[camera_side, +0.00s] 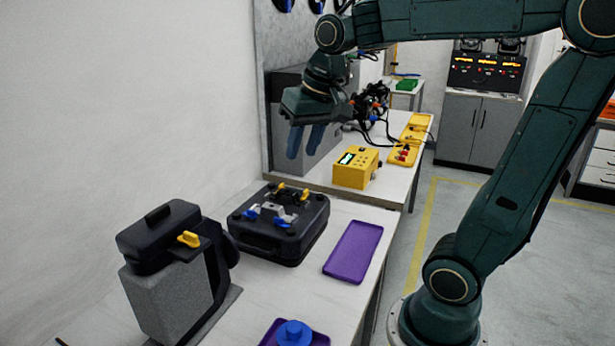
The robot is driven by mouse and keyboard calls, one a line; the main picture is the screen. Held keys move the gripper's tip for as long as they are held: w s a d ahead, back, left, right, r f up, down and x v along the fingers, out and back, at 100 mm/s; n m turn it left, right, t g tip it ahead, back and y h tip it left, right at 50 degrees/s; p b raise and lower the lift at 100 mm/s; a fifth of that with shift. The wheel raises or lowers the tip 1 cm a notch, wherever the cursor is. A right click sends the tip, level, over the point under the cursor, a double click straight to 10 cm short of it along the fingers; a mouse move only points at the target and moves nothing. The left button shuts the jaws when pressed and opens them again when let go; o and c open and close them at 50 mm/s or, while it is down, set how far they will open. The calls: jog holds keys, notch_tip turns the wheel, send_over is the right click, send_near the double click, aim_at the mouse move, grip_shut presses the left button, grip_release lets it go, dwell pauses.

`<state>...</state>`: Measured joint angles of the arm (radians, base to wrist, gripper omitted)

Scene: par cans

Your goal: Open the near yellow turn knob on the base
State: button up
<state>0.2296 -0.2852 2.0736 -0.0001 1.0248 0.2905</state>
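A black base (262,238) with rounded corners sits on the white bench. On its top are two small yellow turn knobs, one at the back left (281,187) and one to its right (303,196). Two blue parts and a grey metal piece (272,211) lie between and in front of them. The knobs are small, so their exact turn position is hard to tell. My gripper (302,154) hangs in the air above and behind the base, its two blue fingers pointing down. The fingers are apart with nothing between them. It touches neither knob.
A grey-and-black device (168,298) with a yellow lever (188,239) stands at the front left. A purple tray (354,251) lies right of the base; another (318,340) holds a blue round part (293,333). A yellow box (355,168) stands on the bench behind.

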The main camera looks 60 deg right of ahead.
jog(key=w+d+m+g, duration=0.1)
jog(key=w+d+m, duration=0.2)
jog(key=w+d, duration=0.35)
jog(key=m+g, duration=0.3)
jog(key=m, duration=0.6)
send_over(306, 190)
notch_tip(306, 190, down, 12)
jog(key=shift+f+y, duration=0.1)
jog(key=shift+y, duration=0.3)
notch_tip(306, 190, down, 14)
jog(key=shift+r, duration=0.1)
grip_shut()
